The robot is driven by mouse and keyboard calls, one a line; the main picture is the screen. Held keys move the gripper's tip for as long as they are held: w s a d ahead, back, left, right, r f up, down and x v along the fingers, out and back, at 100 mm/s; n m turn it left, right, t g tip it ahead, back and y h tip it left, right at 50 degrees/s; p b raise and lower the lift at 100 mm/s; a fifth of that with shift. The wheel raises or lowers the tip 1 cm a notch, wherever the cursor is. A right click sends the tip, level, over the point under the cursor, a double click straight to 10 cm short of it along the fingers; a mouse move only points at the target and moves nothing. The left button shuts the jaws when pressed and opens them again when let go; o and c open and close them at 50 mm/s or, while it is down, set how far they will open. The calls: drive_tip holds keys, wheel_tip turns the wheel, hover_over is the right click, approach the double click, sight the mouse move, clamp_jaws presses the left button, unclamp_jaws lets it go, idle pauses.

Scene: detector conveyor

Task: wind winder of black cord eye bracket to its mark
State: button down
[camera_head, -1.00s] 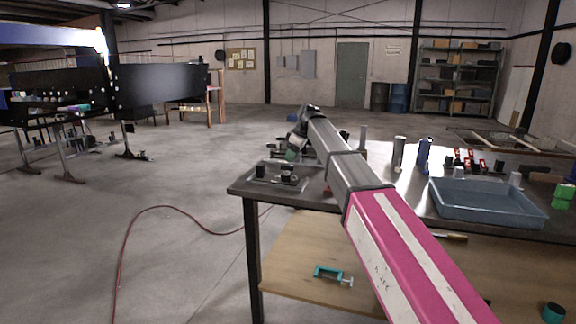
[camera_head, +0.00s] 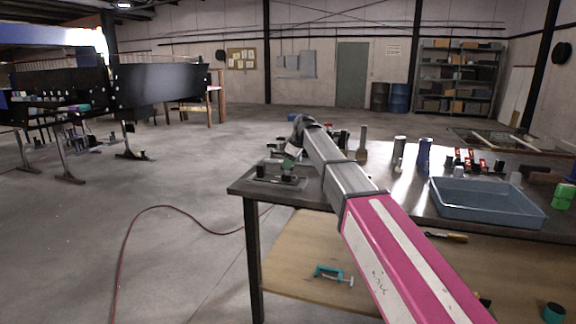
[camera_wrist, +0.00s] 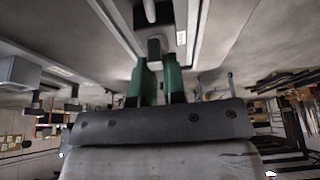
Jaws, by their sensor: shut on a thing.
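My gripper (camera_wrist: 157,64) has green fingers in the wrist view. They are shut on a small dark piece, taken as the winder (camera_wrist: 155,47), which shows at the fingertips. In the head view my gripper (camera_head: 288,164) is low over a grey plate (camera_head: 272,181) at the table's left corner. A short black cylinder (camera_head: 260,168) stands on the plate just left of the gripper. The gripper hides most of the held piece in the head view. I cannot make out the cord, the eye or the mark in either view.
A blue-grey tray (camera_head: 487,222) stands on the right part of the table. Grey and blue cylinders (camera_head: 424,155) and red-and-black parts (camera_head: 474,160) stand behind it. A lower wooden shelf holds a teal clamp (camera_head: 331,273). A red hose lies on the floor at left.

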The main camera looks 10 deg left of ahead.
drive_tip(key=m+t, duration=0.1)
drive_tip(key=m, duration=0.2)
drive_tip(key=shift+s, duration=0.15)
drive_tip(key=m+t+h, duration=0.1)
drive_tip(key=m, duration=0.2)
drive_tip(key=shift+m, duration=0.3)
drive_tip(key=m+t+h, duration=0.1)
drive_tip(key=m, duration=0.2)
drive_tip(key=shift+a+m, duration=0.1)
drive_tip(key=shift+m, duration=0.2)
drive_tip(key=shift+m+t+h, duration=0.4)
drive_tip(key=shift+m+h, duration=0.2)
drive_tip(key=shift+m, duration=1)
drive_tip(key=shift+f+m, duration=0.1)
drive_tip(key=shift+m, duration=0.2)
drive_tip(key=c, duration=1.2)
unclamp_jaws()
